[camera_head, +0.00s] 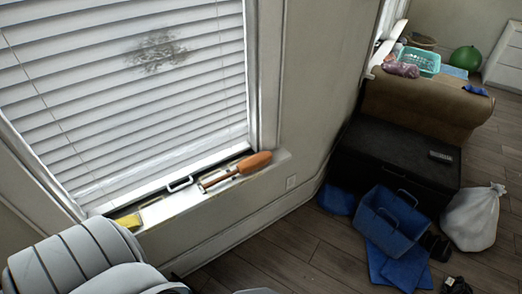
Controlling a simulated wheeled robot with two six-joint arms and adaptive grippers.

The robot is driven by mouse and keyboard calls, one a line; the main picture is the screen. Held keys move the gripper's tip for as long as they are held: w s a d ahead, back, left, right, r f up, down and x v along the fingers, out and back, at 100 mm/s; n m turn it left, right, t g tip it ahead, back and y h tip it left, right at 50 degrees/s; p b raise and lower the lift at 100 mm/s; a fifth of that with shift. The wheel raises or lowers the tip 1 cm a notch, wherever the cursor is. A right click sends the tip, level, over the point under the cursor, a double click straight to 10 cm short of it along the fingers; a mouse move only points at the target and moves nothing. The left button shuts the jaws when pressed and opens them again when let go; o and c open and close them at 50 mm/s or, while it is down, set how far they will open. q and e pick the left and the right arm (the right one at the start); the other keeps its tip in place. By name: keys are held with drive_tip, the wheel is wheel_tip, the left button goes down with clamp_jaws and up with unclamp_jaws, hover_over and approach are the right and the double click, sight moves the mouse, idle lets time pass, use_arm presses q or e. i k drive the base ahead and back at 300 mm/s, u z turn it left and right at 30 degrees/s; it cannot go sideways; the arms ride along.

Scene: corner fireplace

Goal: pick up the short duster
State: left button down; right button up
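An orange-headed tool with a thin reddish-brown handle, which looks like the short duster (254,162), lies on the window sill (184,204). Its thick orange end points right and its handle runs down to the left. A white handle-shaped piece (180,184) is close to its left, and a yellow item (129,221) sits further left on the sill. A grey-white part of my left arm fills the lower left corner, apart from the duster. Neither gripper's fingers can be seen.
White blinds (130,90) with a dark smudge rise behind the sill. On the floor at right are a blue caddy (388,222), blue cloths (400,268), a white bag (473,217) and a black chest (390,158). The floor below the sill is mostly clear.

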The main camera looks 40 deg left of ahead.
sight(257, 161)
drive_tip(key=u, duration=0.35)
drive_tip(key=i, duration=0.9)
drive_tip(key=u, duration=1.5)
drive_tip(key=i, duration=0.65)
drive_tip(key=u, duration=0.6)
